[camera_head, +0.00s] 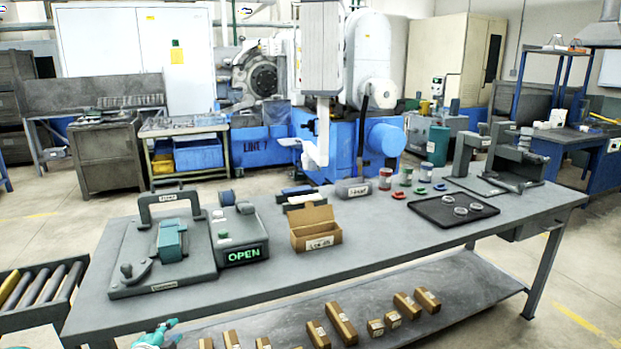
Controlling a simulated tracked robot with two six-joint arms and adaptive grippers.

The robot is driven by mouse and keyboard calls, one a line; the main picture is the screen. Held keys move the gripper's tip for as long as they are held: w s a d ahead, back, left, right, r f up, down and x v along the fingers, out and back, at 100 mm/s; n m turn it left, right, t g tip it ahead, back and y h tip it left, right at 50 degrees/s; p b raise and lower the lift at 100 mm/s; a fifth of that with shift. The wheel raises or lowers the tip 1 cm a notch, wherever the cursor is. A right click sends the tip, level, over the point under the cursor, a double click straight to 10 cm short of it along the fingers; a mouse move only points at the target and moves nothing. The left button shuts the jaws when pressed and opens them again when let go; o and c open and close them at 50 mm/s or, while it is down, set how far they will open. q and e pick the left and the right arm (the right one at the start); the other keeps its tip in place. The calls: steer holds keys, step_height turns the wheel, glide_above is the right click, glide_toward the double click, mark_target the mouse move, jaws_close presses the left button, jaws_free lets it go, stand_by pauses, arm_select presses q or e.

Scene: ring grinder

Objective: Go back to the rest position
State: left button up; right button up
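My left gripper (157,335) shows only as a small teal and white shape at the bottom edge, left of centre. It is in front of the workbench (350,235), below the tabletop's front edge, and apart from the things on the bench. Most of it is cut off by the frame, so I cannot tell whether its fingers are open or shut or hold anything. My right gripper is not in view.
Several small cartons (340,322) lie on the lower shelf. A roller conveyor (40,285) is at left.

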arm_select(q)
steer(key=s+d+f+n+g+h+p, duration=0.15)
steer(key=s+d+f+g, duration=0.25)
steer(key=s+d+f, duration=0.45)
steer(key=s+d+f+n+g+h+p, duration=0.1)
steer(key=s+d+f+n+g+h, duration=0.3)
steer(key=d+f, duration=0.6)
steer(key=s+d+f+n+g, duration=0.1)
steer(key=s+d+n+g, duration=0.1)
steer(key=s+n, duration=0.3)
steer(key=s+d+f+n+g, duration=0.2)
steer(key=s+d+n, duration=0.3)
steer(key=s, duration=0.9)
steer(key=shift+f+n+g, duration=0.2)
steer(key=shift+n+g, duration=0.2)
steer(key=shift+n, duration=0.15)
steer(key=shift+p, duration=0.3)
steer(key=shift+c, duration=0.2)
